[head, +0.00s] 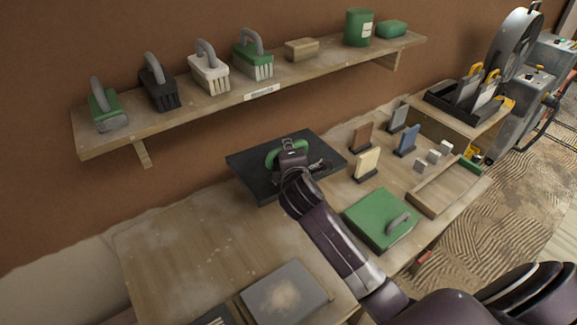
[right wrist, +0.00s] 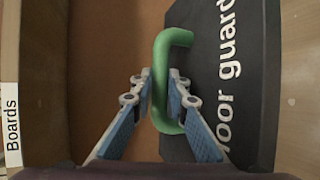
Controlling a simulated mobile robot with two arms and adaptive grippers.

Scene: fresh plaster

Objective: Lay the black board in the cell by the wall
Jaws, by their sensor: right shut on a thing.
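The black board (head: 248,168) lies level over the back of the wooden bench (head: 180,240), close to the brown wall. White lettering shows on it in the right wrist view (right wrist: 230,105). My right gripper (head: 290,150) is shut on the board's green handle (right wrist: 160,60), with one finger on each side. I cannot tell whether the board touches the bench or hangs just above it. No cell borders show clearly; the board and my arm hide part of the bench there. My left gripper is not in view.
A green board (head: 370,212) lies right of my arm and a grey board (head: 285,293) in front. Small upright blocks stand right. The bench's left part is bare.

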